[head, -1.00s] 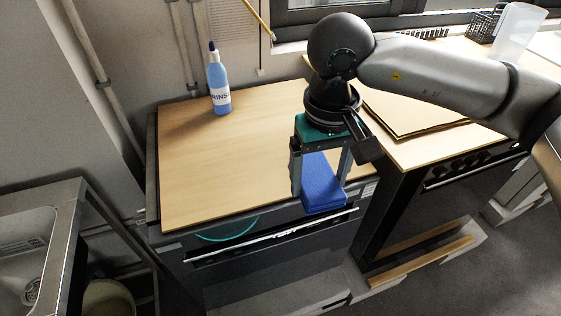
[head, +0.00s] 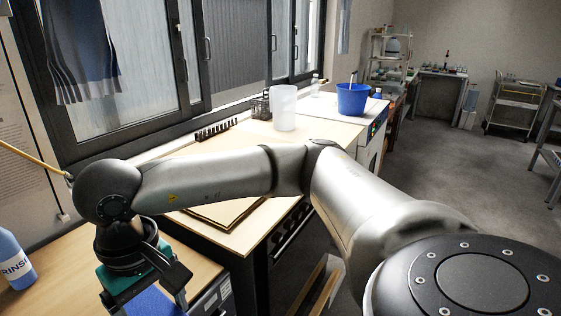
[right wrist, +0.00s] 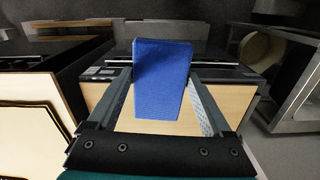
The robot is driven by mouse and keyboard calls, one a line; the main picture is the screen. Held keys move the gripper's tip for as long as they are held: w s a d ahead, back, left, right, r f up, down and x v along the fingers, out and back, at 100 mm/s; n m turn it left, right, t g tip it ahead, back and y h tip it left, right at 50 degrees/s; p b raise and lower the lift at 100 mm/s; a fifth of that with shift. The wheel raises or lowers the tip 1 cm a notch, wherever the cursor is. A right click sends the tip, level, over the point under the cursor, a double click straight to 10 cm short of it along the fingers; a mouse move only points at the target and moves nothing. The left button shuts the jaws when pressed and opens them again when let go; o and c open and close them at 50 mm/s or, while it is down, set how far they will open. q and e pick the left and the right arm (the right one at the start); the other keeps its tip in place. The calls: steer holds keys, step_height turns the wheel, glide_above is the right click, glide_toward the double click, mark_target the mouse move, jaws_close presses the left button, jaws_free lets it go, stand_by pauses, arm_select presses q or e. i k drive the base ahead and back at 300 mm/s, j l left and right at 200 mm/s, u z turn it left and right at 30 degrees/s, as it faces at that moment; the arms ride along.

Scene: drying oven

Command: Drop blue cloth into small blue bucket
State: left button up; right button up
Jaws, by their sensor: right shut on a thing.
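The blue cloth (head: 152,303) is at the bottom left of the head view, partly cut off by the frame edge. My right gripper (head: 146,292) is shut on it, above the wooden top of the near oven. In the right wrist view the cloth (right wrist: 162,75) is a flat folded block between the two fingers of the gripper (right wrist: 162,90). The small blue bucket (head: 352,101) stands upright far off to the right, on a white appliance, with a stick-like thing in it. My left gripper is not in view.
A rinse bottle (head: 14,262) stands on the near top. A flat wooden board (head: 222,213) lies on the middle counter. A frosted container (head: 285,108), a dark rack (head: 261,105) and a black pegged strip (head: 216,130) stand along the window. Open floor is at the right.

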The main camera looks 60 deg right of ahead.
mark_target(352, 114)
steer(key=z, duration=2.3)
